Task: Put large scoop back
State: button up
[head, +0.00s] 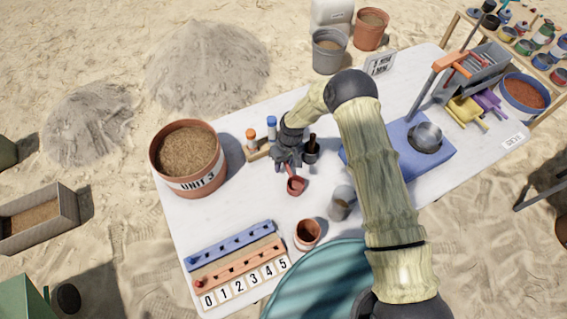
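A dark red scoop (296,185) is over the left-centre of the white table (220,215). Its handle runs up to my gripper (287,165), which appears shut on it. The fingertips are small and partly hidden, and I cannot tell whether the scoop touches the table. A yellow scoop (465,113) and a purple scoop (488,103) are at the far right, beside a grey metal box (475,72). No label shows which scoop is the large one.
A sand-filled pot marked UNIT 3 (197,182) stands left of my gripper. Close by are a bottle rack (258,153), a dark cup (311,154), a metal cup (341,204) and a brown pot (307,234). A blue mat (432,163) with a bowl lies right, beyond my arm.

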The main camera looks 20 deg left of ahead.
jog(key=shift+w+d+r+b, duration=0.1)
jog(key=shift+w+r+b, duration=0.2)
jog(key=shift+r, duration=0.3)
notch_tip(320, 180, up, 11)
jog(key=w+b, duration=0.1)
jog(key=b, duration=0.2)
jog(key=shift+w+d, duration=0.25)
jog(key=shift+d, duration=0.15)
jog(key=shift+f, duration=0.1)
